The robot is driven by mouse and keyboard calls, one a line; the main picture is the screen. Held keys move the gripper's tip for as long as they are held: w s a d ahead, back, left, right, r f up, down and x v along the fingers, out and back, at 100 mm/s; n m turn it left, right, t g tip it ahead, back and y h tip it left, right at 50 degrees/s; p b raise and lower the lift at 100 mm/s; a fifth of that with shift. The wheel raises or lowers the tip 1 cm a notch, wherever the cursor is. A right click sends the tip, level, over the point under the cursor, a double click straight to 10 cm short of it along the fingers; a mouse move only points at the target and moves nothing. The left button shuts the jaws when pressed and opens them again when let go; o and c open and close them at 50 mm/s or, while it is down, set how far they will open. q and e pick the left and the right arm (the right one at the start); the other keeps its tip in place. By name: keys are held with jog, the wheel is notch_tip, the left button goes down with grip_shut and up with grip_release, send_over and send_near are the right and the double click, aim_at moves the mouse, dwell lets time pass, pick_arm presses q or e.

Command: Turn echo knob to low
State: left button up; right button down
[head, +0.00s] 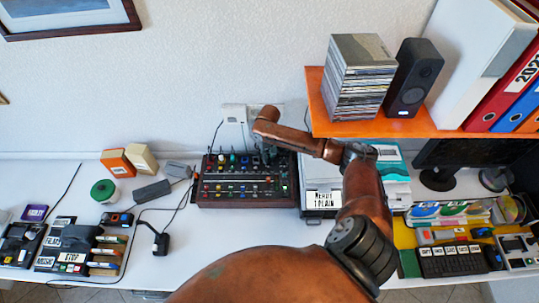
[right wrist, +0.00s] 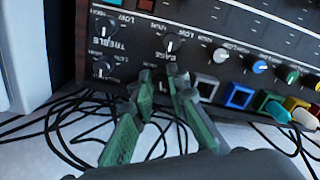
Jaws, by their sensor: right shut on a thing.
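The dark mixer (head: 240,203) stands on the white table against the wall, with rows of coloured knobs and sliders. Its panel (right wrist: 215,50) fills the upper part of the right wrist view. A knob (right wrist: 103,32) by the TREBLE label and another knob (right wrist: 170,47) show there with white pointers. My right gripper (head: 268,154) is over the mixer's upper right part. Its green fingers (right wrist: 159,80) reach the panel and are shut on a small knob, mostly hidden between the tips. I cannot read an echo label or that knob's pointer. My left gripper is out of view.
A grey and white device (head: 320,190) stands right of the mixer. An orange shelf (head: 415,127) with discs and a speaker (head: 412,75) overhangs at the right. Black cables (right wrist: 75,130) lie near the mixer.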

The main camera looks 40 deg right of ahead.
aim_at(269, 159)
jog(key=shift+n+p, duration=0.4)
jog(key=shift+n, duration=0.2)
jog(key=c, duration=1.9)
grip_release()
jog(key=shift+r, duration=4)
